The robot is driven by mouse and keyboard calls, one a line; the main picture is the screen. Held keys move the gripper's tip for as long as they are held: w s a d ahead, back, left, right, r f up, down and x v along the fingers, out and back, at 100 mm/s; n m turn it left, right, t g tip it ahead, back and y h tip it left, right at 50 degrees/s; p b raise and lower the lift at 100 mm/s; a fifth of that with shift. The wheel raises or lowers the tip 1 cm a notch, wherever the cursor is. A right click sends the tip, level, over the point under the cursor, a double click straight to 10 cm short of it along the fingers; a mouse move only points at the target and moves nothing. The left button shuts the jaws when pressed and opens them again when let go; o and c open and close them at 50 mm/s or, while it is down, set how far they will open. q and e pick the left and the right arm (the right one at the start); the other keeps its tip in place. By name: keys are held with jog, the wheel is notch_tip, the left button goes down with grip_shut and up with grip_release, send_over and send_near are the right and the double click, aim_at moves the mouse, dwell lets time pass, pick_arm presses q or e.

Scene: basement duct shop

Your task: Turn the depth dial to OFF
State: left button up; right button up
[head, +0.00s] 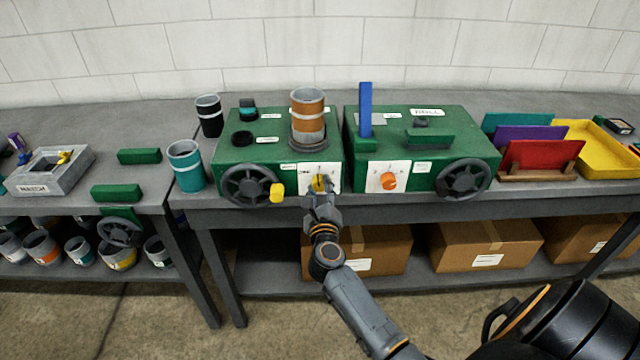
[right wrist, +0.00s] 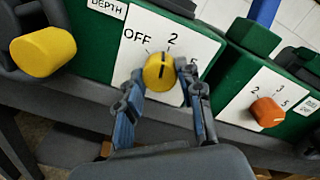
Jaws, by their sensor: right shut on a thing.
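The yellow depth dial (right wrist: 158,71) sits on a white plate (right wrist: 186,38) marked OFF and 2, below a DEPTH label (right wrist: 108,7). The dial's dark line points up, near the 2 mark and to the right of OFF. My right gripper (right wrist: 161,76) is shut on the dial, one finger at each side. In the head view the dial (head: 320,182) is on the front of the left green machine (head: 236,153), partly hidden by my right gripper (head: 320,190). My left gripper is not in view.
A yellow crank handle (head: 277,193) on a handwheel (head: 248,185) is left of the dial. An orange dial (head: 388,181) is to the right on the second green machine (head: 465,144). An orange-banded cup (head: 308,113) stands on the left machine. Boxes (head: 375,247) sit below.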

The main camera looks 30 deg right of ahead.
jog(key=n+p, duration=0.4)
jog(key=shift+r+n, duration=0.15)
jog(key=shift+n, duration=0.15)
jog(key=n+p, duration=0.2)
jog(key=n, duration=0.1)
jog(key=shift+p, duration=0.3)
jog(key=shift+f+n+p, duration=0.2)
jog(key=shift+n+p, duration=0.35)
jog(key=shift+n, duration=0.35)
jog(key=o, duration=1.2)
jog(key=shift+s+a, duration=0.15)
jog(key=v, duration=1.1)
jog(key=shift+s+a+r, duration=0.1)
jog(key=shift+s+a, duration=0.15)
